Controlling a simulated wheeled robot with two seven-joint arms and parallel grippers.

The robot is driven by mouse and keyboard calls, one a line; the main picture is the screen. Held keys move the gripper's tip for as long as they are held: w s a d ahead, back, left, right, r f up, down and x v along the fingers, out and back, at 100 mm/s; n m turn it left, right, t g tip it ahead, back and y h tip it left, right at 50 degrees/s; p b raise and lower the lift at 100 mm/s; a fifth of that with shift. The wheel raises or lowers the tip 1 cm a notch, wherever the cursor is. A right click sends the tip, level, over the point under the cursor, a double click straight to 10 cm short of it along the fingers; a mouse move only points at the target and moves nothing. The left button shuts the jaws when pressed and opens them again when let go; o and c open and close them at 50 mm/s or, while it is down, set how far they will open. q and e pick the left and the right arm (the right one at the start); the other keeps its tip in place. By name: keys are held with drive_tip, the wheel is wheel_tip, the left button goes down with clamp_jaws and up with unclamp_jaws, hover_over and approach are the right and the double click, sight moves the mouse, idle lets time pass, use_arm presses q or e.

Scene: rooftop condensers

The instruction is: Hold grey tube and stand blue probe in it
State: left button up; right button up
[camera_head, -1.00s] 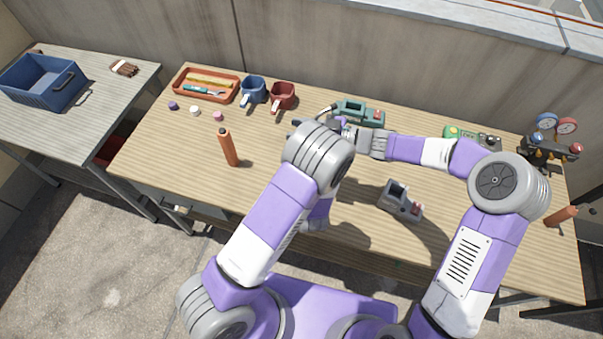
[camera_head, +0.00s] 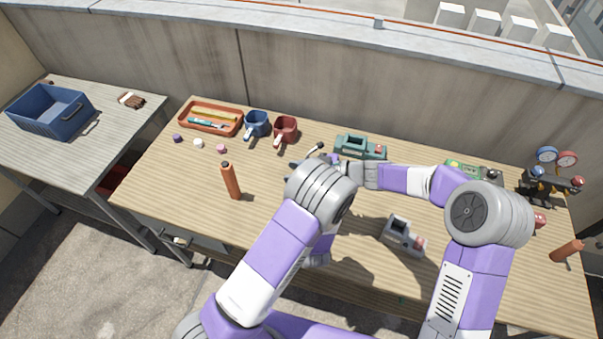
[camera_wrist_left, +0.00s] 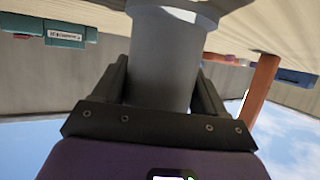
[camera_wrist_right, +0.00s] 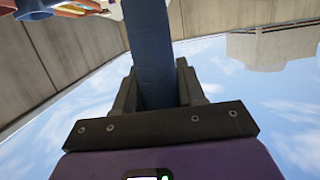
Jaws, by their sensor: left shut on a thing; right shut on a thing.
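The grey tube (camera_wrist_left: 163,65) fills the space between the fingers of my left gripper (camera_wrist_left: 163,85) in the left wrist view; the gripper is shut on it. The blue probe (camera_wrist_right: 150,50) stands between the fingers of my right gripper (camera_wrist_right: 152,88) in the right wrist view; the gripper is shut on it. In the head view my right gripper (camera_head: 314,153) is small and partly hidden beside my left arm. My left gripper and the tube are hidden there behind that arm. The wrist views do not show whether probe and tube touch.
An orange bottle (camera_head: 231,181) stands to the left of my arms. A grey device (camera_head: 402,237) and a green one (camera_head: 360,147) are on the table.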

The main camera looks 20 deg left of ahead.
drive_tip(key=shift+w+a+f+h, duration=0.1)
drive_tip(key=shift+w+f+h, duration=0.05)
drive_tip(key=shift+f+h, duration=0.25)
drive_tip(key=shift+w+a+f+h, duration=0.1)
drive_tip(key=shift+w+f+h, duration=0.05)
drive_tip(key=shift+f+h, duration=0.25)
drive_tip(key=shift+f, duration=1.3)
drive_tip(key=shift+f, duration=0.4)
drive_tip(key=shift+f, duration=0.2)
drive_tip(key=shift+f, duration=0.25)
drive_tip(key=shift+f, duration=0.35)
drive_tip(key=shift+f, duration=0.25)
drive_tip(key=shift+f, duration=0.4)
drive_tip(key=shift+f, duration=0.2)
